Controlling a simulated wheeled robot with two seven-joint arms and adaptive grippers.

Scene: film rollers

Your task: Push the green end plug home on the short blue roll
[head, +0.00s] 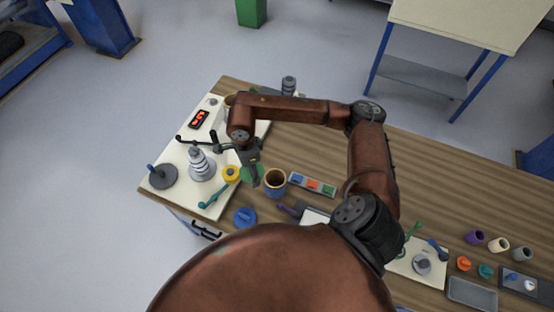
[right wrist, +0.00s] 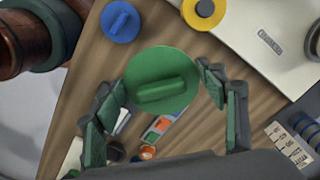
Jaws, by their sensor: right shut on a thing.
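The short blue roll (head: 275,188) stands upright on the wooden bench, with a brown core showing at its top. My right gripper (head: 253,180) is just left of it in the head view, shut on the green end plug (head: 246,175). In the right wrist view, the green plug (right wrist: 160,70) is a round disc with a raised bar, between the fingers of my right gripper (right wrist: 160,92). The plug is apart from the roll's top in the head view. The roll cannot be made out clearly in the wrist view. My left gripper is not in view.
A tray of coloured blocks (head: 312,184) is right of the roll. A white machine (head: 218,198) with a stepped grey cone (head: 201,165) stands left. Bare bench (head: 320,150) lies behind the tray.

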